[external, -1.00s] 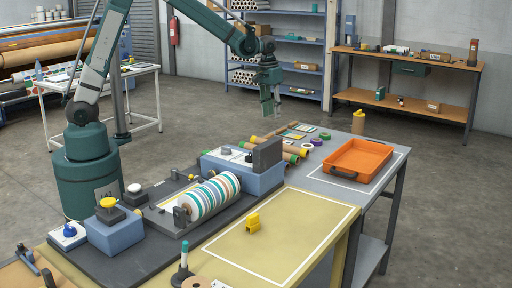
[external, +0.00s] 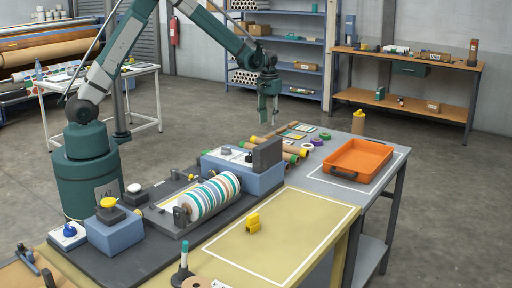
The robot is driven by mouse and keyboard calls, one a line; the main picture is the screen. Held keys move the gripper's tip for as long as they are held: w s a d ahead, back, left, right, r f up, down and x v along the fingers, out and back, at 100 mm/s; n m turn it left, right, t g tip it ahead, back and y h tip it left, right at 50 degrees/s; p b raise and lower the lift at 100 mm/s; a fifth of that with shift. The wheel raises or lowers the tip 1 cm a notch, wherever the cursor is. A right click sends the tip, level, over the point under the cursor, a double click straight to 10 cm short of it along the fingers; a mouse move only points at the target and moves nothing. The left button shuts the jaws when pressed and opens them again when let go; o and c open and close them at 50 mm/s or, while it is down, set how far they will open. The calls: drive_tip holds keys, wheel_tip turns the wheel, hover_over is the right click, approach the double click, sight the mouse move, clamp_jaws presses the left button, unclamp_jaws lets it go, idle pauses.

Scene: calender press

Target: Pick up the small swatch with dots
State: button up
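Several small flat swatches (external: 304,128) lie at the far end of the grey table, beside the rolls. They are too small in this view to tell which one has dots. My gripper (external: 268,121) hangs pointing down, just left of and above the swatches. Its two fingers look apart, with nothing visible between them.
Coloured rolls (external: 283,146) and tape rings (external: 316,142) lie close to the swatches. A press with a striped roller (external: 214,196) and a dark upright block (external: 267,153) stand nearer. An orange tray (external: 360,160) is at right. The yellow mat (external: 290,225) is mostly clear around a yellow clip (external: 253,222).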

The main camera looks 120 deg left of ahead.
sight(268, 136)
drive_tip(key=shift+f, duration=1.3)
drive_tip(key=shift+f, duration=0.1)
drive_tip(key=shift+d+f+b, duration=0.1)
drive_tip(key=shift+f+b, duration=0.5)
drive_tip(key=shift+f, duration=1.9)
drive_tip(key=shift+c, duration=0.3)
drive_tip(key=c, duration=0.9)
